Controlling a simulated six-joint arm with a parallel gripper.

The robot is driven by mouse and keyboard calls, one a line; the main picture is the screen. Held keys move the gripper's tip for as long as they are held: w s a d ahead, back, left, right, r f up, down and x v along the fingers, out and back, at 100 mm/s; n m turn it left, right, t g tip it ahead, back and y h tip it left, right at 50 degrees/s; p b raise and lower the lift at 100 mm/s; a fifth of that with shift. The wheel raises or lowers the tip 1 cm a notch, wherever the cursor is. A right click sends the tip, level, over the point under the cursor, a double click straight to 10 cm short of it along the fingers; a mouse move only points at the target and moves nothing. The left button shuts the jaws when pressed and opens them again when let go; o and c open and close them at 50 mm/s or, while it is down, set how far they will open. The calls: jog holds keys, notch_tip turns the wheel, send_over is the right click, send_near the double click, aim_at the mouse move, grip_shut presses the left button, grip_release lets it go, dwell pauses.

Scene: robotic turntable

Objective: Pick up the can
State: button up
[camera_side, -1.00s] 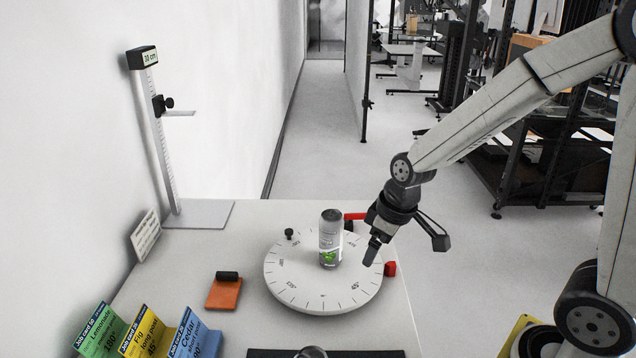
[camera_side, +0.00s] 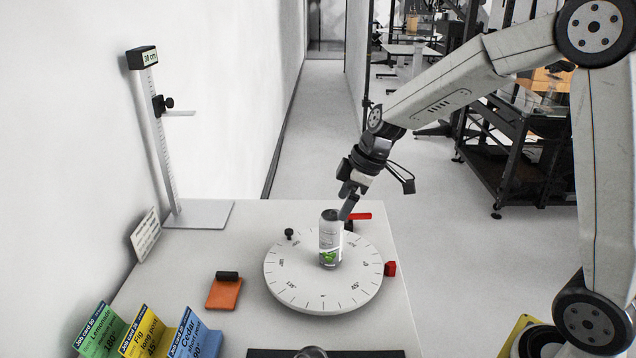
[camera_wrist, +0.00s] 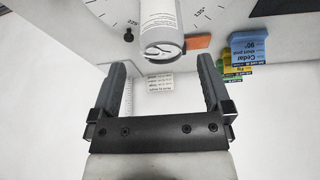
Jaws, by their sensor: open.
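A grey and white can (camera_side: 330,240) with a green mark near its base stands upright on the white round turntable (camera_side: 290,286) in the side view. My gripper (camera_side: 346,204) is open, close to the can's upper right side, tilted down toward it. In the wrist view the can (camera_wrist: 160,22) is at the top centre, beyond and between the tips of my open fingers (camera_wrist: 160,68). Nothing is between the fingers. Whether a finger touches the can, I cannot tell.
A red lever (camera_side: 360,216) and a red block (camera_side: 390,268) sit at the turntable's right edge; a black knob (camera_side: 289,233) is on its left.

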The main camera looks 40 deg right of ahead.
aim_at(330, 226)
jog(key=shift+x, duration=1.15)
jog(key=shift+x, duration=2.6)
jog(key=shift+s+a, duration=0.1)
grip_shut()
